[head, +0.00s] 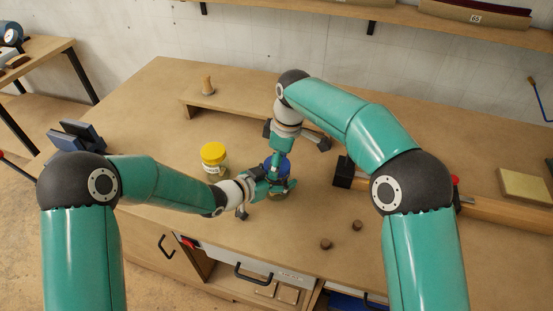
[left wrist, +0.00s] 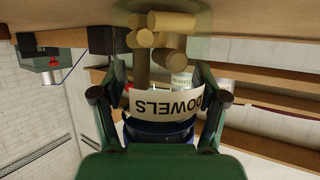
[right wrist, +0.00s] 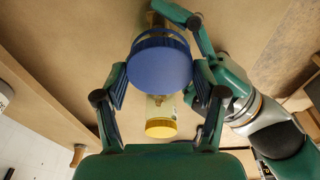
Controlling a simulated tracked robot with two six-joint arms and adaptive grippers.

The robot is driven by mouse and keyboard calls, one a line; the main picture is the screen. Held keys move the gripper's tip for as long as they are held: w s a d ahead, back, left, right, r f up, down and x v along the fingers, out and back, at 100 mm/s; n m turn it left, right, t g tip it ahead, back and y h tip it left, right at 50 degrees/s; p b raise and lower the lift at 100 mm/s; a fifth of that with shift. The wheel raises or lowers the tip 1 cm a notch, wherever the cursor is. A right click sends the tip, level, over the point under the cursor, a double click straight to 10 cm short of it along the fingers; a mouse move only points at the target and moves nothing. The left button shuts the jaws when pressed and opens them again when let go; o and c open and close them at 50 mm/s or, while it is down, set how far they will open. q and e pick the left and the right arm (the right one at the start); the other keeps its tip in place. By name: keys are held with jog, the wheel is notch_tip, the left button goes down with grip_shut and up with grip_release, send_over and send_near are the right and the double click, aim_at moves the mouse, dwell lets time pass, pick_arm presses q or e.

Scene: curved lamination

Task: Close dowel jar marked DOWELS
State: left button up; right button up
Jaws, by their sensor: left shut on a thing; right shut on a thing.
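The dowel jar (left wrist: 155,103) is clear, with a white DOWELS label and wooden dowels inside. It appears upside down in the left wrist view. My left gripper (head: 270,184) is shut on the jar's sides at label height. A blue lid (right wrist: 160,62) is at the jar's mouth; it also shows in the head view (head: 278,166). My right gripper (head: 276,157) comes from above and is shut on the lid's rim. Whether the lid is fully seated is unclear. The grippers hide much of the jar in the head view.
A yellow-lidded jar (head: 213,155) stands just left of the dowel jar. Two small brown pieces (head: 357,225) (head: 326,244) lie near the bench's front edge. A clamp with a black block (head: 345,172) is on the right.

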jog(key=shift+f, duration=0.3)
jog(key=o, duration=0.7)
jog(key=shift+c, duration=0.2)
jog(key=shift+r, duration=2.25)
jog(key=shift+c, duration=0.2)
